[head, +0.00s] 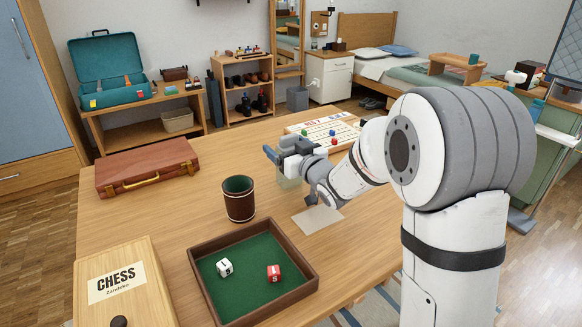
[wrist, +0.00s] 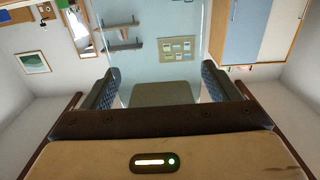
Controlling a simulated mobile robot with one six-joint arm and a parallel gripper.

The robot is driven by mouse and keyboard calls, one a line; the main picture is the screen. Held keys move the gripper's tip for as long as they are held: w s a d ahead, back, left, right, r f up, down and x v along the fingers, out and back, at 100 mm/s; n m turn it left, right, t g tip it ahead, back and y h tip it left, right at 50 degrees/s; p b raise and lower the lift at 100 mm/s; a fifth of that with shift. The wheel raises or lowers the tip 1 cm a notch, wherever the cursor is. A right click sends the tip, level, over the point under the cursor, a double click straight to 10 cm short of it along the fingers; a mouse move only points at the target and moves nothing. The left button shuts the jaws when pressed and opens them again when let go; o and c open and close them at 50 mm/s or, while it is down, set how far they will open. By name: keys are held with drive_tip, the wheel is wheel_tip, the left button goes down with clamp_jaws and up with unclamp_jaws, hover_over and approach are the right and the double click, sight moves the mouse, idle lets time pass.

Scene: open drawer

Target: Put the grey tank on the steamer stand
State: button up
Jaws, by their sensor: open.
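A translucent grey-green block, which looks like the grey tank (head: 288,182), stands on the wooden table below and between the jaws of my gripper (head: 283,152). In the wrist view, the open fingers of my gripper (wrist: 158,88) stand to either side of a see-through tinted body (wrist: 160,60), apparently the same tank. I cannot tell whether the fingers touch it. What looks like the steamer stand, with a grey base (head: 521,221) and a slanting pole, is on the floor at the far right, partly hidden by my arm.
Near the tank on the table (head: 160,222) are a dice cup (head: 239,200), a pale sheet (head: 318,219) and a game board (head: 322,130). A dice tray (head: 202,276), chess box (head: 155,285) and brown case (head: 150,168) lie farther left. A green cabinet (head: 551,178) stands by the stand.

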drive_tip(key=shift+w+a, duration=0.25)
drive_tip(key=shift+w, duration=0.1)
drive_tip(key=c, duration=1.3)
